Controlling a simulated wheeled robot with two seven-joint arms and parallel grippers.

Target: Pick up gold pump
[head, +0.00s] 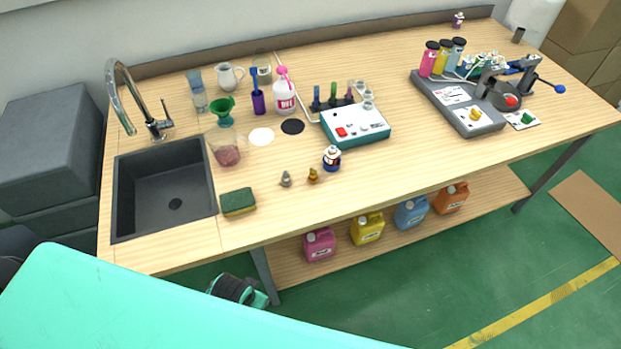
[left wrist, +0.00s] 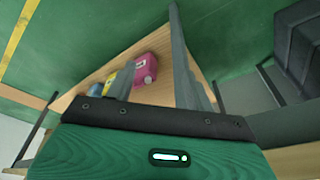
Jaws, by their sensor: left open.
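The gold pump (head: 313,175) is a small golden piece standing on the wooden table (head: 400,170) near its front edge, in the head view. A similar silver-grey pump (head: 286,179) stands just left of it. My left gripper (head: 238,290) is low in front of the table, below the tabletop and well away from the gold pump. In the left wrist view my left gripper (left wrist: 160,80) is open and empty, facing the lower shelf and floor. The gold pump does not show there. My right gripper is in neither view.
A small blue-and-white bottle (head: 332,159) stands behind the gold pump. A green-yellow sponge (head: 238,202) and black sink (head: 165,188) are to the left. A white-teal device (head: 355,124) is behind. Several coloured jugs, including a pink jug (head: 319,244), stand on the lower shelf.

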